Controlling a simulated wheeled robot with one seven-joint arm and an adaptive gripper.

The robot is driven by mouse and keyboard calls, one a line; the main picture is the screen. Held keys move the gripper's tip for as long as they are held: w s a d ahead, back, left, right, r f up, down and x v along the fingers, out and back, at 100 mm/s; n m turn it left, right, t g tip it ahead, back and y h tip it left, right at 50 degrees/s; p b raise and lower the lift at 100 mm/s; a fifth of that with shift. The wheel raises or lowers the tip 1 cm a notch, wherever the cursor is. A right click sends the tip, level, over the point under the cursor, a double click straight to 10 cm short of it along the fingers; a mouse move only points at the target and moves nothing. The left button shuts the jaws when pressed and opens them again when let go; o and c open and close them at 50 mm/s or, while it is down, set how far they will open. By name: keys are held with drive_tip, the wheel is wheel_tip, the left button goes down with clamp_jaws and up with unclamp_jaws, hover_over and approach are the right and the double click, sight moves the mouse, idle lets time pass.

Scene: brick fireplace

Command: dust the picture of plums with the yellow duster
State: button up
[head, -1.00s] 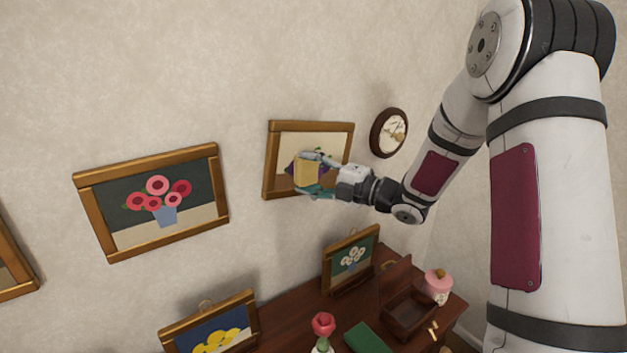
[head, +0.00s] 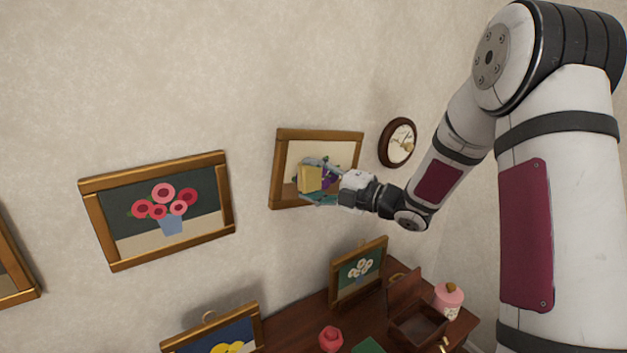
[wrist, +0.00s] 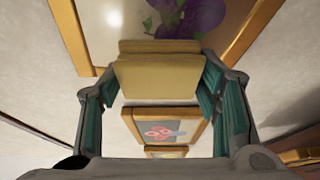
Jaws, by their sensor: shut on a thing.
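The picture of plums (head: 320,134) hangs on the wall in a wooden frame, with purple plums partly hidden behind my gripper in the head view. The wrist view shows purple plums (wrist: 195,14) at the top. My gripper (head: 320,183) is in front of this picture and shut on the yellow duster (head: 310,178). The duster, a pale yellow block, also shows between the fingers in the wrist view (wrist: 158,78). It covers the left-middle part of the picture in the head view. I cannot tell whether it touches the surface.
Below, a dark wooden surface (head: 300,322) holds a white flower picture (head: 358,273), an open box (head: 418,328), a pink jar (head: 448,300) and a red rose (head: 330,338).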

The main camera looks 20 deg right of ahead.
drive_tip(key=shift+w+a+b, duration=0.25)
drive_tip(key=shift+w+b, duration=0.1)
drive_tip(key=shift+w, duration=0.45)
drive_tip(key=d, duration=0.2)
drive_tip(key=w+d, duration=0.1)
drive_tip(key=shift+w+d+f+b, duration=0.1)
drive_tip(key=shift+d+f+b, duration=0.2)
drive_tip(key=shift+d+f, duration=0.1)
drive_tip(key=shift+a, duration=0.1)
